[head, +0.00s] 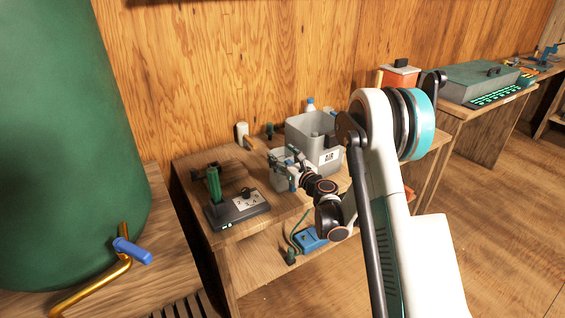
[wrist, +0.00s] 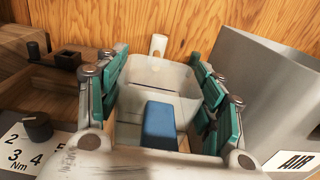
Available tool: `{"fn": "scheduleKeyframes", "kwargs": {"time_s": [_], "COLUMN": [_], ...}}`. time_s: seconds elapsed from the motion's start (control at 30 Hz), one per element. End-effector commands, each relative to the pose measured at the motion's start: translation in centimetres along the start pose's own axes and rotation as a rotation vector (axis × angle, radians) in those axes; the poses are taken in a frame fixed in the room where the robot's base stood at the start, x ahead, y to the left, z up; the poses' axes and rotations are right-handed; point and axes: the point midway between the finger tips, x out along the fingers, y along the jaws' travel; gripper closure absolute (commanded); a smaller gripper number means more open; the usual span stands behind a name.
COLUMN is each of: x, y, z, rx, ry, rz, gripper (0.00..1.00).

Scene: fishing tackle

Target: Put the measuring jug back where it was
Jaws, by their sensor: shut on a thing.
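The measuring jug (wrist: 150,78) is a pale, translucent, open-topped container. It sits between the teal-padded fingers of my gripper (wrist: 160,68), which is shut on it. A blue part (wrist: 160,125) shows at the jug's near side, perhaps its handle. In the head view the jug (head: 276,176) is upright at the table's middle, just left of the grey bin, with my gripper (head: 283,163) around it. I cannot tell whether its base touches the table, as my gripper and wrist cover part of it.
The grey bin (head: 301,128) labelled AIR stands close on the right. A device with a green handle (head: 214,186) and numbered dial is at the left. A white bottle-like item (head: 242,131) stands behind.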

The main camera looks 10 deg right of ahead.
Motion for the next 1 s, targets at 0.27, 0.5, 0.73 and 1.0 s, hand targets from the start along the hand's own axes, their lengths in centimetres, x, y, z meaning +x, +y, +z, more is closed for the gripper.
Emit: {"fn": "scheduleKeyframes", "kwargs": {"time_s": [0.27, 0.5, 0.73, 1.0], "x": [-0.01, 0.01, 0.00, -0.01], "y": [0.00, 0.00, -0.01, 0.00], "z": [-0.94, -1.21, -1.20, -0.95], "rx": [0.000, 0.000, 0.000, 0.000], "ry": [0.000, 0.000, 0.000, 0.000], "rz": [0.000, 0.000, 0.000, 0.000], "gripper": [1.00, 0.25, 0.18, 0.18]}}
